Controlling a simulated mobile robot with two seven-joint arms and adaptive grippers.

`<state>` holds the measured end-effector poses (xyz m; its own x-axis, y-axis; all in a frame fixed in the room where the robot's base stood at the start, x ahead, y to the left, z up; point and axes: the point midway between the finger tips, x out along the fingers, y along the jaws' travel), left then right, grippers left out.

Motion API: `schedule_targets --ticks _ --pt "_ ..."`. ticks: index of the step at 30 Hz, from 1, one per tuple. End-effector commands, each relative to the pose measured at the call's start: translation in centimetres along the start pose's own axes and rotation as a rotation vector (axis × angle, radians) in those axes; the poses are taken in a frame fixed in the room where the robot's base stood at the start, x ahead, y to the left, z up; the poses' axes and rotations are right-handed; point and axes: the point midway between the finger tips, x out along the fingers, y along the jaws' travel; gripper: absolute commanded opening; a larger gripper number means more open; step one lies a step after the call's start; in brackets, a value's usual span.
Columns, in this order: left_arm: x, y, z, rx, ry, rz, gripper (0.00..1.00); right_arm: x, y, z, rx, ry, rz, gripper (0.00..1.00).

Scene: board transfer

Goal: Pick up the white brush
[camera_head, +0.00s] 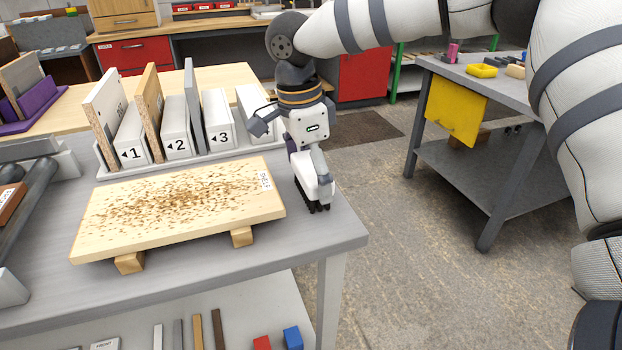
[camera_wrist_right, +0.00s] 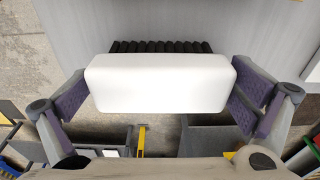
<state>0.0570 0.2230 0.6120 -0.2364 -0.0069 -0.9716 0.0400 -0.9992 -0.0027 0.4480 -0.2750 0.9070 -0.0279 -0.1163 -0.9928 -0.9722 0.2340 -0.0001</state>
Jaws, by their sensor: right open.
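The white brush (camera_head: 313,178) stands upright on its dark bristles near the right edge of the grey table, just right of the speckled board. In the right wrist view its white body (camera_wrist_right: 160,84) fills the middle, with black bristles beyond it. My right gripper (camera_head: 292,160) is above the brush, pointing down and open. In the right wrist view its purple-padded fingers (camera_wrist_right: 158,97) are spread, one at each end of the brush body. I cannot tell if either pad touches. The gripper partly hides the brush top in the head view. My left gripper is not in view.
A wooden board (camera_head: 180,222) with brown debris lies on wooden blocks left of the brush. Behind it is a rack with upright panels and white blocks numbered 1 to 3 (camera_head: 177,135). The table edge is close on the right, with open floor (camera_head: 420,270) beyond.

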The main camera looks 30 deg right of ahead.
Motion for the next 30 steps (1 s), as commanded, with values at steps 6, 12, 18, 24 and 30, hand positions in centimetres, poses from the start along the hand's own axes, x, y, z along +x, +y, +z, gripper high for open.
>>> schedule_targets --ticks 6,12,18,24,30 --pt "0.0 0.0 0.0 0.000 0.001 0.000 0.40 -0.1 0.0 0.0 0.000 0.000 -0.001 0.86" --pt "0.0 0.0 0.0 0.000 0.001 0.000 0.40 -0.1 0.0 0.0 0.000 0.000 -0.001 0.60" --pt "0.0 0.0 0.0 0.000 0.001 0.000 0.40 -0.2 0.0 0.0 0.000 0.001 -0.001 0.60" --pt "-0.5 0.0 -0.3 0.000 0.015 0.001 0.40 -4.3 0.4 -0.1 -0.002 -0.001 -0.007 0.60" --pt "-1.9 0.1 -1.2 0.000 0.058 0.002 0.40 -10.5 4.3 2.0 -0.003 0.000 -0.014 0.60"
